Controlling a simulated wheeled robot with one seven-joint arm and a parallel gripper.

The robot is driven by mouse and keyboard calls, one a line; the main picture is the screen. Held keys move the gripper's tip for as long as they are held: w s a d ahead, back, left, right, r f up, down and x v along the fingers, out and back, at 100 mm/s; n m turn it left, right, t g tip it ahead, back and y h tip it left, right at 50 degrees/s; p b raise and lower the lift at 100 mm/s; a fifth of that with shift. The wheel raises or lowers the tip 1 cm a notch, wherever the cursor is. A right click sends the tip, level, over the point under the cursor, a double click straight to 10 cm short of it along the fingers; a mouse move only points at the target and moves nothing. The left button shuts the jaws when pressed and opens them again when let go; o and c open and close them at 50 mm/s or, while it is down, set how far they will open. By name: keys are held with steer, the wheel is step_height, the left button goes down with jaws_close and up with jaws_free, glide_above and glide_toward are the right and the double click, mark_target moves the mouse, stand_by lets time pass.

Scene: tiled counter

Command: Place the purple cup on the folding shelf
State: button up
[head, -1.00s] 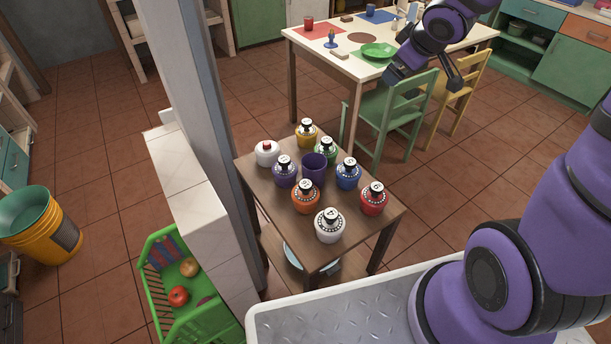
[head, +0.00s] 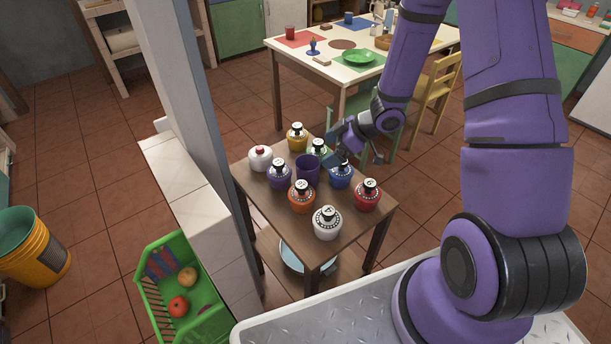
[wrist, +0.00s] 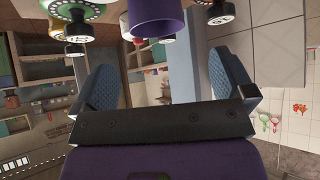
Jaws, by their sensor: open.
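The purple cup (head: 307,168) stands upright on the small brown table (head: 262,193), amid several lidded jars. Its purple side also shows at the top of the wrist view (wrist: 156,18), beyond the fingers and cut off by the frame edge. My gripper (head: 352,147) is at the right of the cup, over the blue and green jars, apart from the cup. In the wrist view the two blue-padded fingers of my gripper (wrist: 140,85) are spread wide with nothing between them. I cannot make out a folding shelf for certain.
Jars crowd the cup: purple (head: 279,175), orange (head: 302,197), blue (head: 341,175), green (head: 317,150). A white jar (head: 326,222) and a red jar (head: 367,195) stand nearer. A grey post (head: 215,110) and tiled ledge (head: 178,180) border the left. A green crate (head: 190,295) sits below.

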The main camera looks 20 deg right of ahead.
mark_target(308, 163)
steer(key=x, duration=0.9)
steer(key=shift+w+f, duration=0.2)
steer(key=shift+f, duration=0.05)
steer(key=c, duration=1)
steer(key=shift+r, duration=0.1)
